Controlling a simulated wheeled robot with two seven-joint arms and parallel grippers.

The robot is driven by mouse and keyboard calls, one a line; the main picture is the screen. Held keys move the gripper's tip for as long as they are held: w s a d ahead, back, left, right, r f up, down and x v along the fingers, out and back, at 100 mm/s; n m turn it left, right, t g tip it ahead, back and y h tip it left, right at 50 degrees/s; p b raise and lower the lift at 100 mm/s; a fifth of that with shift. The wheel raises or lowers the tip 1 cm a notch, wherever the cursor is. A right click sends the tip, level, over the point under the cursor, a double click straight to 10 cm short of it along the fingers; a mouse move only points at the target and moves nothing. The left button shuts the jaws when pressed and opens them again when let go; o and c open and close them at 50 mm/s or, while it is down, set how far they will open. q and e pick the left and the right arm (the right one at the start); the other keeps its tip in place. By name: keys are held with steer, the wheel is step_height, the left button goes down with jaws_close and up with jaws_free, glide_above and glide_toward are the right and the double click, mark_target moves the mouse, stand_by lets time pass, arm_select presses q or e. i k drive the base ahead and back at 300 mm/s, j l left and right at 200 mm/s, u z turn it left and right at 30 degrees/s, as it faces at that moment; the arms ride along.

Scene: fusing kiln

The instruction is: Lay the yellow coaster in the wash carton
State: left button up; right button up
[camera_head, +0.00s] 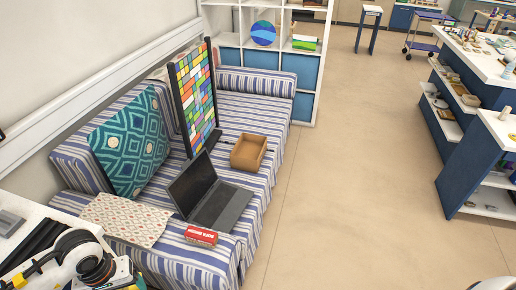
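I cannot make out a yellow coaster for certain in the head view. A small yellow patch (42,262) shows at the lower left, too small to identify. An open brown box (249,153) sits on the striped sofa; I cannot tell whether it is the wash carton. I see neither of my grippers clearly. A white and black rounded shape (90,266) stands at the bottom left and a pale rounded part (492,284) at the bottom right edge.
The striped sofa (255,83) also holds a dark open laptop (215,197), a red box (201,236), a teal cushion (131,142) and a colourful glass panel (196,92). Blue-and-white benches (462,160) stand at the right. The floor (350,180) between is clear.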

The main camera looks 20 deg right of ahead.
mark_target(249, 154)
steer(key=i+l+z, duration=0.25)
steer(key=i+l, duration=0.85)
steer(key=l, duration=0.15)
steer(key=i+l+z, duration=0.2)
steer(key=i+l, duration=0.85)
steer(key=i, duration=0.15)
